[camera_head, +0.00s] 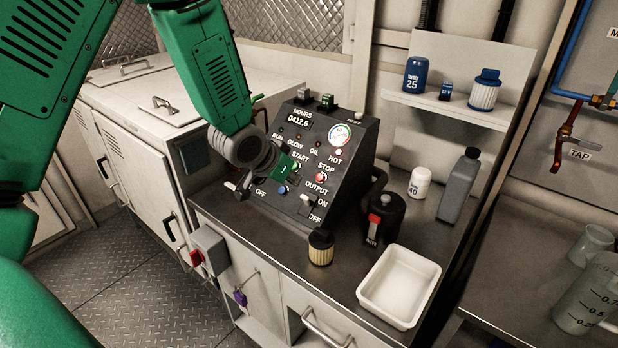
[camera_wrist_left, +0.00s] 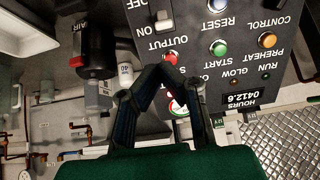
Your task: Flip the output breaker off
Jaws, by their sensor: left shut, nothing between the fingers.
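The black control panel (camera_head: 335,165) stands on the counter. Its output breaker (camera_head: 307,201) is a pale toggle at the lower right of the sloped face, beside the ON and OFF labels. The breaker also shows in the upside-down left wrist view (camera_wrist_left: 164,21), near the ON label; its exact throw is hard to tell. My left gripper (camera_head: 294,179) is over the panel face, up and left of the breaker. In the wrist view its dark fingers (camera_wrist_left: 158,68) meet at the tips, shut and empty, near the red STOP button (camera_wrist_left: 171,57). My right gripper is out of view.
An amber filter (camera_head: 320,247), black canister (camera_head: 383,218) and white tray (camera_head: 399,286) stand in front and right. A shelf (camera_head: 450,105) holds several small items.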

